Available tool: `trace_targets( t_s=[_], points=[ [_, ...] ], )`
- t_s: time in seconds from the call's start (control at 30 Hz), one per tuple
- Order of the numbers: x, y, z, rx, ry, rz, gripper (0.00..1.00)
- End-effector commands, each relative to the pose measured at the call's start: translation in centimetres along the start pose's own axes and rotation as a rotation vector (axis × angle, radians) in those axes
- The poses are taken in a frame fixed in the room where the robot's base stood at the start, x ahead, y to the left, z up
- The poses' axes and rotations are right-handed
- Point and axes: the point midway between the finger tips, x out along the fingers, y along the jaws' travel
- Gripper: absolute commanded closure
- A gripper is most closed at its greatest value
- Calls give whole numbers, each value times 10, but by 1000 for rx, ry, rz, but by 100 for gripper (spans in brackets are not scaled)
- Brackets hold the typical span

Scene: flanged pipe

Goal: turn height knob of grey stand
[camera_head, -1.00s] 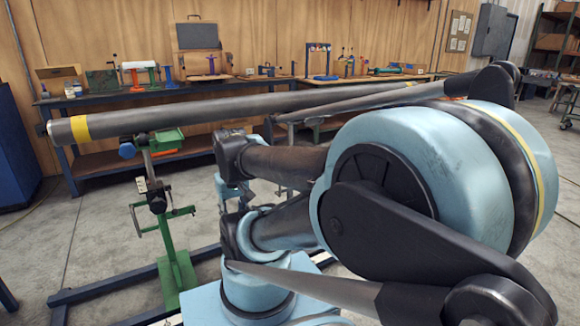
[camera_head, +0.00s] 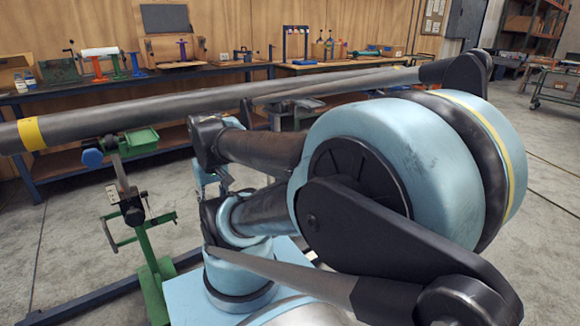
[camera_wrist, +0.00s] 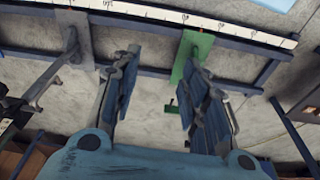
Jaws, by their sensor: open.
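In the wrist view the grey stand (camera_wrist: 72,44) shows by its base plate and a slanting post at the upper left, outside my left finger. I cannot make out its height knob.
A blue floor frame with a white marked strip (camera_wrist: 200,22) runs below. Workbenches (camera_head: 165,78) with tools line the wooden wall. A wheeled cart (camera_head: 560,85) stands at far right.

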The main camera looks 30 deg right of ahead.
Motion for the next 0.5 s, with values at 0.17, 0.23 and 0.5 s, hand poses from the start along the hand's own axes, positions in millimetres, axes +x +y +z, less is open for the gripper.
trace_targets(
  t_s=[0.17, 0.23, 0.5],
  points=[
    [-10, 7, -8, 55, 5, 15, 57],
    [-16, 15, -21, 99, 6, 28, 57],
    [-37, 54, -81, 330, 16, 95, 57]
  ],
)
